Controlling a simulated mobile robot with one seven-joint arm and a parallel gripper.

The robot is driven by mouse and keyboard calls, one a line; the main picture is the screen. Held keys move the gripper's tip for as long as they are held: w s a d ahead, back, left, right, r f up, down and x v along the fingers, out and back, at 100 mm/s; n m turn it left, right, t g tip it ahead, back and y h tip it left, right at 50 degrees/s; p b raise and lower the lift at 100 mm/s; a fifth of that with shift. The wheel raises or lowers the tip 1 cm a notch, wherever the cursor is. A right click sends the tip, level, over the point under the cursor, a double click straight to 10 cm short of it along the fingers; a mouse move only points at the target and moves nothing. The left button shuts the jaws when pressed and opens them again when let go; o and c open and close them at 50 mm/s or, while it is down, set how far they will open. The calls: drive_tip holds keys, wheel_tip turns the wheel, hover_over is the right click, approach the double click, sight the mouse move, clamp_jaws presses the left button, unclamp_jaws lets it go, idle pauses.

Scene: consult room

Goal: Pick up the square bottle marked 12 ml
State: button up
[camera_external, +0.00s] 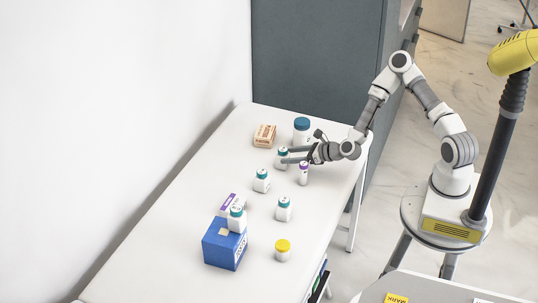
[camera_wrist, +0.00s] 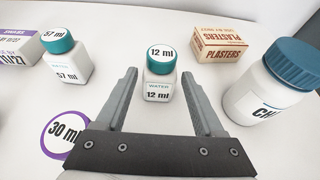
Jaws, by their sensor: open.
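The square bottle marked 12 ml (camera_wrist: 158,84) is white with a teal cap and stands upright just beyond my fingertips in the wrist view. Its label reads "WATER 12 ml", and the cap also reads 12 ml. In the external view the bottle (camera_external: 282,163) stands near the far end of the white table, partly hidden by a finger. My gripper (camera_wrist: 160,78) is open and empty, its fingers pointing at the bottle with one to each side. It also shows in the external view (camera_external: 284,155), low over the table.
A large blue-capped bottle (camera_wrist: 268,88) stands right of the fingers; a plasters box (camera_wrist: 220,46) is behind. A 57 ml bottle (camera_wrist: 66,60) stands left. A purple-ringed 30 ml cap (camera_wrist: 66,135) is close beside the left finger. A blue box (camera_external: 222,246) and more bottles stand nearer.

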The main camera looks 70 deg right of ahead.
sight(288, 155)
drive_tip(key=shift+x, duration=1.9)
drive_tip(key=c, duration=1.1)
